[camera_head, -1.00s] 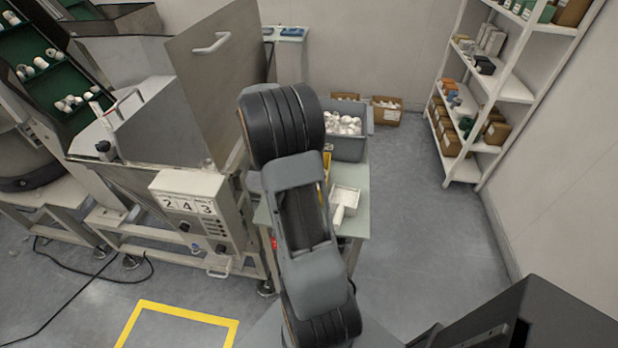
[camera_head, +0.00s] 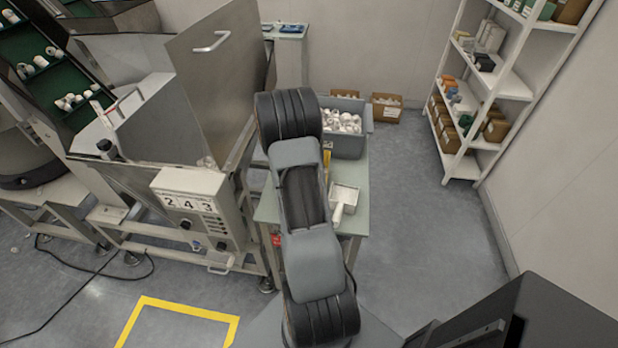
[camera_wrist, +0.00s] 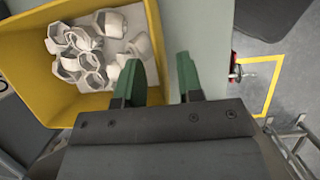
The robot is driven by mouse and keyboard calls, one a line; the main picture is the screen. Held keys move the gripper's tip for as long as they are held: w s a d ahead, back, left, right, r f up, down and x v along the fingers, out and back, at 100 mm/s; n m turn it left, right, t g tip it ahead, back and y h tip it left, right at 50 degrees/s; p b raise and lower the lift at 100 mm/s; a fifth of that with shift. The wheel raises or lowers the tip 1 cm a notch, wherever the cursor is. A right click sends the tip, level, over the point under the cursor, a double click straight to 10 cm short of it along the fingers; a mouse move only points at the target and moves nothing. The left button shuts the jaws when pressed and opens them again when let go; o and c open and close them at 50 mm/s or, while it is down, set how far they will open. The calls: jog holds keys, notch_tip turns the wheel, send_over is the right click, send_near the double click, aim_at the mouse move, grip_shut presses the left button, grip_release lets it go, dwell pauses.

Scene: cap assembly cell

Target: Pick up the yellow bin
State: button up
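The yellow bin (camera_wrist: 95,104) fills the upper left of the wrist view and holds several white caps (camera_wrist: 92,55). In the head view, only a thin yellow strip of it (camera_head: 327,165) shows beside my arm, on the pale green table. My gripper (camera_wrist: 160,78) has two green fingers, spread apart and empty. In the wrist view, the left finger overlaps the bin's interior and the right finger is outside its right wall, so that wall lies between them in the picture. Whether the fingers are level with the rim or above it, I cannot tell. The head view hides the gripper.
The pale green table (camera_head: 355,215) also holds a grey bin of white parts (camera_head: 345,143) and a white scoop-like tray (camera_head: 343,200). A machine with a control box (camera_head: 190,208) stands at left. White shelves (camera_head: 490,90) stand at right, with clear floor between.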

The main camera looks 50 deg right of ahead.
jog(key=shift+x, duration=1.2)
jog(key=shift+f, duration=0.2)
grip_shut()
